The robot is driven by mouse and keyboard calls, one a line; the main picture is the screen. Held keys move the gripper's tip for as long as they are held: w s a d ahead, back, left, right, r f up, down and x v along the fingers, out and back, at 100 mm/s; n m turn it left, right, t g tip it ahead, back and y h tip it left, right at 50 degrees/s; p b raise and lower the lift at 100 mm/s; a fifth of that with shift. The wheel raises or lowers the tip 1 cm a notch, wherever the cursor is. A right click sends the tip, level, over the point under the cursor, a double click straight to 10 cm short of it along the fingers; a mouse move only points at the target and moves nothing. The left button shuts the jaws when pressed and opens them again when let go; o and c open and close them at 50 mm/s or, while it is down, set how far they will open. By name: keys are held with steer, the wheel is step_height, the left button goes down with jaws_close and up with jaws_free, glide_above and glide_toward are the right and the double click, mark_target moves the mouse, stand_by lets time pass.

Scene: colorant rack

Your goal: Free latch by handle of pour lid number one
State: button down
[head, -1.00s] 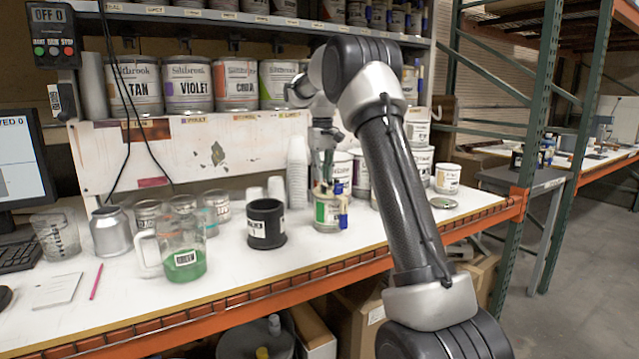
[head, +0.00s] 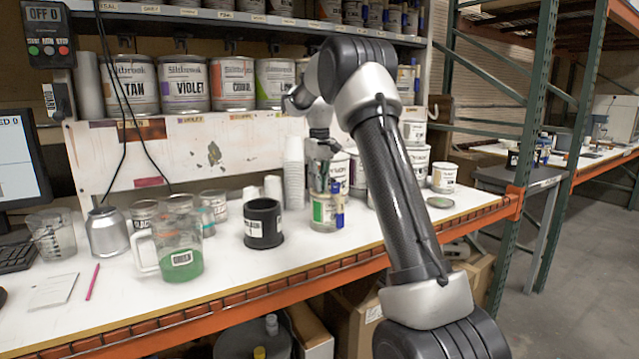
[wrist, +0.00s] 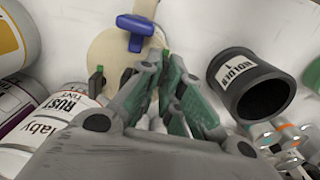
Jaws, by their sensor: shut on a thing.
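A small can with a green and white label (head: 322,212) stands on the bench in the head view. From above, the wrist view shows a round beige pour lid (wrist: 103,52) with a blue latch piece (wrist: 135,25) at its far side. My gripper (wrist: 168,62) is over the lid's right edge, fingers nearly together and shut on what appears to be the lid's handle, mostly hidden between the green pads. In the head view my gripper (head: 321,150) points down just above the can.
A black holder (head: 263,223) stands close left of the can. A measuring jug with green liquid (head: 181,250) is farther left. Stacked white cups (head: 294,172) stand behind, and paint cans crowd the right, including a Rust Tint can (wrist: 65,120).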

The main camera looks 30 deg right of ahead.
steer(key=shift+n, duration=0.3)
steer(key=n, duration=0.4)
steer(key=shift+a, duration=0.1)
steer(key=n, duration=0.4)
steer(key=shift+s+a+n, duration=0.1)
steer(key=shift+n, duration=0.2)
steer(key=n, duration=0.3)
steer(key=shift+s+n, duration=0.1)
steer(key=shift+n, duration=2.1)
steer(key=c, duration=1.9)
jaws_free()
steer(key=shift+o, duration=0.2)
steer(key=shift+r, duration=0.15)
